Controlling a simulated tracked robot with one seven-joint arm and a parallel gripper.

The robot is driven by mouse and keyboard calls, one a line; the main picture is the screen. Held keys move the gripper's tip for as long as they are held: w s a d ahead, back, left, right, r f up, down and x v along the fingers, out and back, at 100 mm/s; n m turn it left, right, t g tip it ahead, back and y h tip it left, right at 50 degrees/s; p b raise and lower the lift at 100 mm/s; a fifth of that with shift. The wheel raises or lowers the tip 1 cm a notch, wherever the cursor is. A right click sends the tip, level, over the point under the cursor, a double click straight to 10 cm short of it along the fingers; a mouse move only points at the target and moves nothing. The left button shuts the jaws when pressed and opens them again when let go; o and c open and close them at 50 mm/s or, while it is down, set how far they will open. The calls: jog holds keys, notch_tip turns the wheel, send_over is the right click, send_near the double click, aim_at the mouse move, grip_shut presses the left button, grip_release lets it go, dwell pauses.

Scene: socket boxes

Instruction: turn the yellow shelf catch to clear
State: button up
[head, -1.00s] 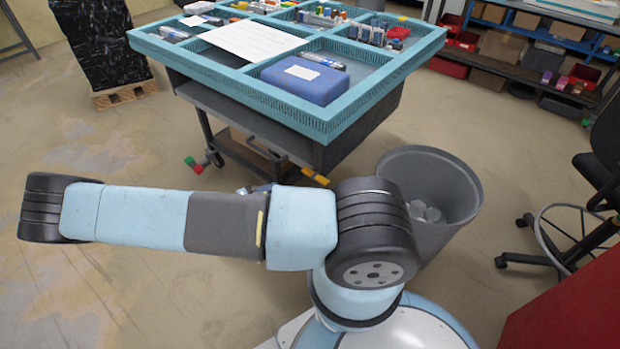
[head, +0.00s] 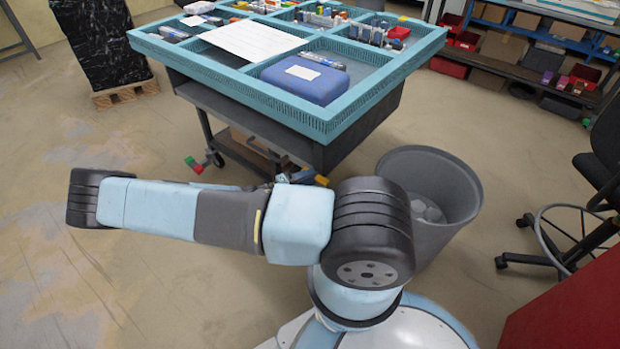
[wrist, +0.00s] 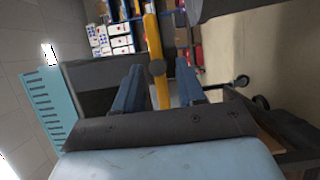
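The yellow shelf catch (wrist: 152,35) is a long bar with a round grey pivot, running from the top of the wrist view down between my gripper's fingers. My gripper (wrist: 157,90) is open, with one blue finger on each side of the bar. Gaps show on both sides, and I cannot tell whether either finger touches it. In the head view, my gripper (head: 300,176) is small beside the cart's lower front, and only a bit of the yellow catch (head: 322,181) shows past it. My forearm hides part of that area.
The cart's teal sectioned top (head: 240,82) overhangs the catch and carries a blue box (head: 305,80) and small parts. A red and green piece (head: 194,164) sits low at its left. A grey bin (head: 450,225) stands close on the right. Floor on the left is clear.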

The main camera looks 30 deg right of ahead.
jog(key=shift+d, duration=0.25)
jog(key=shift+c, duration=0.4)
grip_shut()
